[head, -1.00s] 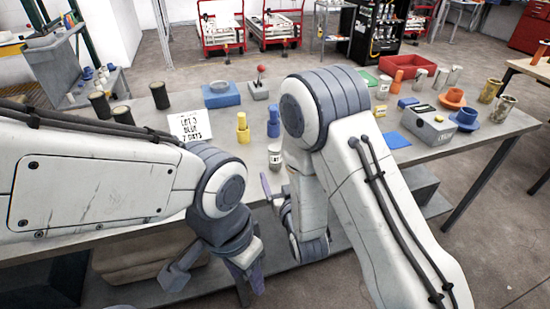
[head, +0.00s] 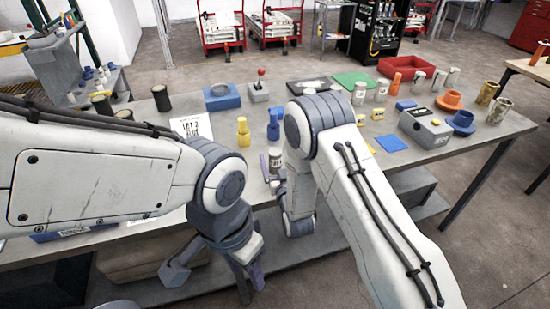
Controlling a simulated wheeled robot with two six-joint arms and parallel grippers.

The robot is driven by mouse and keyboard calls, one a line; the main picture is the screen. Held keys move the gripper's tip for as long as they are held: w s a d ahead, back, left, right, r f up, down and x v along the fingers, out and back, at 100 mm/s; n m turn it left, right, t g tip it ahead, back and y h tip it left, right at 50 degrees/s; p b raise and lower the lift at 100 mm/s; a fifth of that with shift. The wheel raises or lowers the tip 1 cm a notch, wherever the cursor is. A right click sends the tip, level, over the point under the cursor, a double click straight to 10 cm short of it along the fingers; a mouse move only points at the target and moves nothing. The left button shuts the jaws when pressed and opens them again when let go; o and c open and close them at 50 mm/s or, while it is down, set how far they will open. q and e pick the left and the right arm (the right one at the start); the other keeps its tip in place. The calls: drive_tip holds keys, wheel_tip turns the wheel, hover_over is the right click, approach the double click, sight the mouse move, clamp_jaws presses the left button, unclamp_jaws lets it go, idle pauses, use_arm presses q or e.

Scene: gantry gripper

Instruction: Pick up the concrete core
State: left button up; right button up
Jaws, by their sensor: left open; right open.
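A small grey cylinder with a white label (head: 275,155), apparently a concrete core, stands upright on the grey table, left of my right forearm. My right gripper (head: 268,174) is open close beside it. One finger shows at the cylinder's left; the other is mostly hidden, so I cannot tell whether they touch it. My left gripper (head: 246,272) is open and empty, hanging low in front of the table's near edge. Similar grey labelled cylinders stand at the back right, such as one behind my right arm (head: 359,92) and one farther right (head: 418,83).
A yellow stepped piece (head: 243,132) and a blue piece (head: 273,128) stand just behind the near cylinder. A grey box (head: 425,127), blue pad (head: 391,143) and red tray (head: 405,67) are to the right.

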sight(276, 151)
drive_tip(key=shift+w+a, duration=0.15)
drive_tip(key=shift+w, duration=0.45)
clamp_jaws()
drive_tip(key=shift+r, duration=0.1)
drive_tip(key=shift+r, duration=0.4)
wheel_tip(276, 151, up, 3)
drive_tip(key=shift+r+b, duration=0.2)
drive_tip(key=shift+b, duration=0.35)
drive_tip(key=s+d+r+b, duration=0.2)
drive_tip(key=d+r, duration=0.4)
drive_tip(key=d, duration=0.5)
drive_tip(key=s+d+f+m+h, duration=0.3)
drive_tip(key=s+d+f+h, duration=0.15)
drive_tip(key=d+f, duration=0.35)
drive_tip(key=w+a+r+n+y, duration=0.3)
drive_tip(key=w+a+r+y, duration=0.1)
drive_tip(key=a+r, duration=0.3)
drive_tip(key=shift+a+r, duration=0.3)
drive_tip(key=shift+r, duration=0.5)
